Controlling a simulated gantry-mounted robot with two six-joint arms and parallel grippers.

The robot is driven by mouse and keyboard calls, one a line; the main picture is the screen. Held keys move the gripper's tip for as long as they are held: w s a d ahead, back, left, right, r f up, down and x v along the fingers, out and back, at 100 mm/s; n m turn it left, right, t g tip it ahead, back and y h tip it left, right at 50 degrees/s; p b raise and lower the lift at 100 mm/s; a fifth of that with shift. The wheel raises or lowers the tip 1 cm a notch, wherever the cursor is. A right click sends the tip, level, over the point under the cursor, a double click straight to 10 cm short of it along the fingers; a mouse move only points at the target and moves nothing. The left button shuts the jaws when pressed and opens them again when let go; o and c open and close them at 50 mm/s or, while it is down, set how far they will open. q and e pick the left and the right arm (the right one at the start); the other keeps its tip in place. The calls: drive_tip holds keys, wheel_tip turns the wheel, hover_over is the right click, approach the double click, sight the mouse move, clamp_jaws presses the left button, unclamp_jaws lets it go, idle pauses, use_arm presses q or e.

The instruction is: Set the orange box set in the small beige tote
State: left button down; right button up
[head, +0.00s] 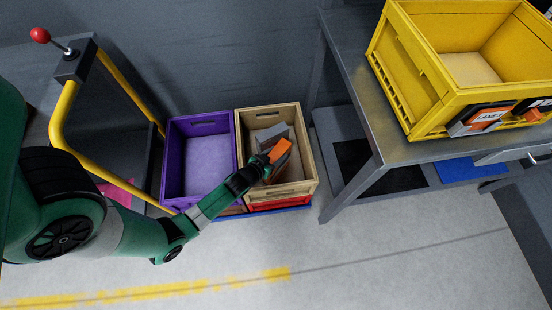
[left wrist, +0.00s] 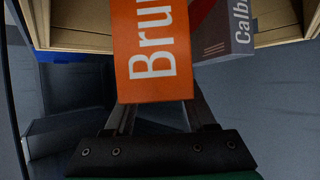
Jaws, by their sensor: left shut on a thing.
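My left gripper (head: 268,163) is over the tote's opening and shut on the orange box (head: 281,149), tilted. In the left wrist view the orange box (left wrist: 153,50) shows white letters "Bru", between the fingers of my left gripper (left wrist: 157,108). I cannot tell whether the box touches the tote's floor or the grey box. My right gripper is out of view.
A purple tote (head: 169,165) stands directly left of the beige one. A yellow crate (head: 405,85) sits on a metal workbench (head: 345,50) at the right. A yellow-railed cart (head: 61,115) is at the left. The floor in front is clear.

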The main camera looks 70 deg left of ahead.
use_arm(q)
drive_tip(key=shift+w+f+b, duration=0.1)
drive_tip(key=shift+f+b, duration=1.4)
drive_tip(key=shift+f, duration=0.4)
drive_tip(key=shift+c, duration=1.1)
unclamp_jaws()
drive_tip(key=shift+r+p, duration=0.35)
drive_tip(key=shift+p, duration=0.05)
drive_tip(key=p+v, duration=0.2)
drive_tip(key=v, duration=1)
drive_tip(key=shift+f+p, duration=0.25)
drive_tip(key=shift+p, duration=0.05)
